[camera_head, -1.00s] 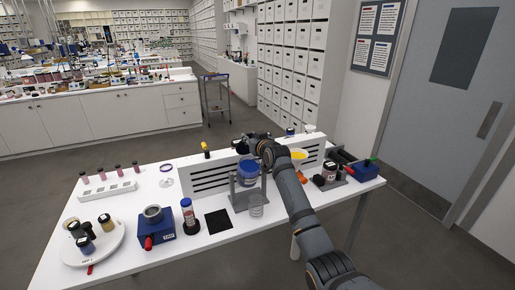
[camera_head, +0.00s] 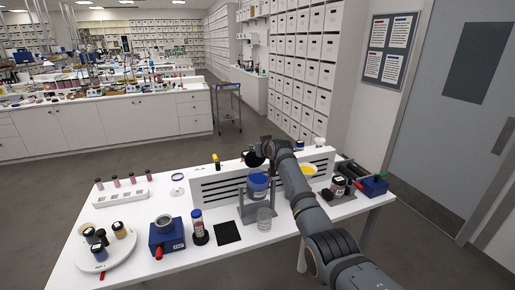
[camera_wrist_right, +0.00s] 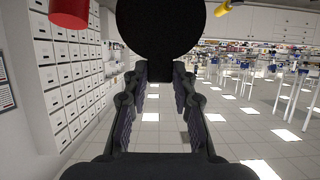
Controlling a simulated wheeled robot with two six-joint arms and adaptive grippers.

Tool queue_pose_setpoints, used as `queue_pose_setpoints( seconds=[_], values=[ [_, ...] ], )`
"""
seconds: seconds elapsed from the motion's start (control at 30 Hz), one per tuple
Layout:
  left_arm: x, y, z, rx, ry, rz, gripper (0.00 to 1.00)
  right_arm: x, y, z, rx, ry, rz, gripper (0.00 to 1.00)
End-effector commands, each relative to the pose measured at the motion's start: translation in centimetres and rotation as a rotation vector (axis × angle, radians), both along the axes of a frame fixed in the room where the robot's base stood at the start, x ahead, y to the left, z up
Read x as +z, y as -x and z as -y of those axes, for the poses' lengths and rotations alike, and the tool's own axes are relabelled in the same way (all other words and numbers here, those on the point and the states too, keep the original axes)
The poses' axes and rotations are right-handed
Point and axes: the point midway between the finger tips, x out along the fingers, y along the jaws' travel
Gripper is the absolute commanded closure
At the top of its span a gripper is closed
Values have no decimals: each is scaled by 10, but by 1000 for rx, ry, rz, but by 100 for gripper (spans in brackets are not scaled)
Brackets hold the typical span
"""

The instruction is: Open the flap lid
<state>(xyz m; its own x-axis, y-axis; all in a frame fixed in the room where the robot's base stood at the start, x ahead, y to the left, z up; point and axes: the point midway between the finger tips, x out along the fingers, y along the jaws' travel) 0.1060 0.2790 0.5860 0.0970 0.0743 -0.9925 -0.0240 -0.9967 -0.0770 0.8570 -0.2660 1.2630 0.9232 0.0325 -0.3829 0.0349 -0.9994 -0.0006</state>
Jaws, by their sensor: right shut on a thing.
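A blue jar (camera_head: 258,187) stands upright in a grey stand (camera_head: 272,190) in front of a low slotted white panel. A dark round disc (camera_head: 253,159), which looks like the flap lid, is tilted up above the jar in the head view. In the right wrist view the dark disc (camera_wrist_right: 160,28) fills the top middle, at the fingertips. My right gripper (camera_head: 265,149) is at the disc, with its arm coming in from the lower right. Its fingers (camera_wrist_right: 164,72) are shut on the disc. The hinge is not clear. My left gripper is not in view.
A clear cup (camera_head: 264,218) stands in front of the stand. Left are a black square mat (camera_head: 227,233), a blue-capped bottle (camera_head: 198,226), a blue device (camera_head: 166,236) and a round plate of jars (camera_head: 90,262). A yellow dish (camera_head: 308,169) is to the right.

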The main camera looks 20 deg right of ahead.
Motion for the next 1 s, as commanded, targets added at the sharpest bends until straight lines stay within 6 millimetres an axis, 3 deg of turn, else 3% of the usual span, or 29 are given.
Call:
queue_pose_setpoints(
  seconds=[0.03, 0.2, 0.57, 0.77, 1.0],
  values=[
    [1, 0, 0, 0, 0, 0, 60, 12, -2, 1, -1, 1, 23, 70],
    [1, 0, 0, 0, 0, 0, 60, 8, -1, 1, -1, 1, 16, 51],
    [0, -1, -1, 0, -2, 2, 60, 6, 3, 1, -1, 0, 11, 51],
    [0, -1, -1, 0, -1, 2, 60, 14, 26, 2, -1, 1, 12, 51],
    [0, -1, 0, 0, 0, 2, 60, 32, 70, 3, -1, 3, 12, 51]
  ],
)
